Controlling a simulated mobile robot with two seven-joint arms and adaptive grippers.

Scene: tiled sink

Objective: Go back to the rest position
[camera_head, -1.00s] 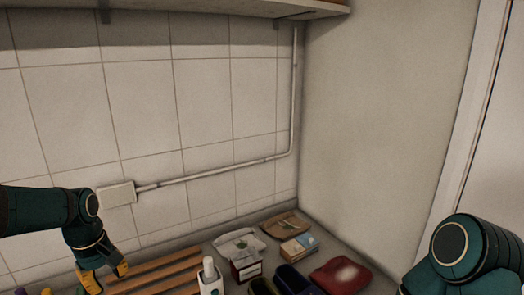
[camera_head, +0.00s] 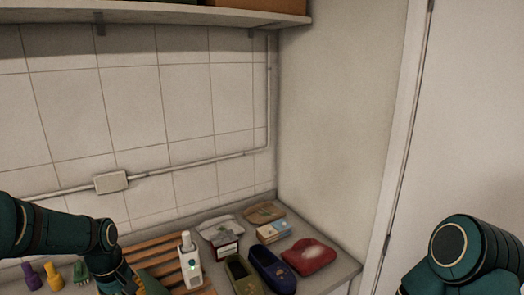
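My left arm comes in from the left, and its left gripper (camera_head: 127,283) hangs low over the left part of the wooden slatted rack (camera_head: 160,250). Its fingers are partly cut off by the lower edge and partly hidden by the arm, so I cannot tell whether they are open. My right arm shows at the lower right as a dark teal joint. The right gripper is out of the picture.
On the counter are a white bottle (camera_head: 189,262), an olive shoe-like item (camera_head: 241,275), a dark blue one (camera_head: 272,270), a red pouch (camera_head: 309,257), small boxes (camera_head: 272,232) and packets. Yellow and purple items (camera_head: 53,276) stand left. A shelf (camera_head: 150,16) runs above.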

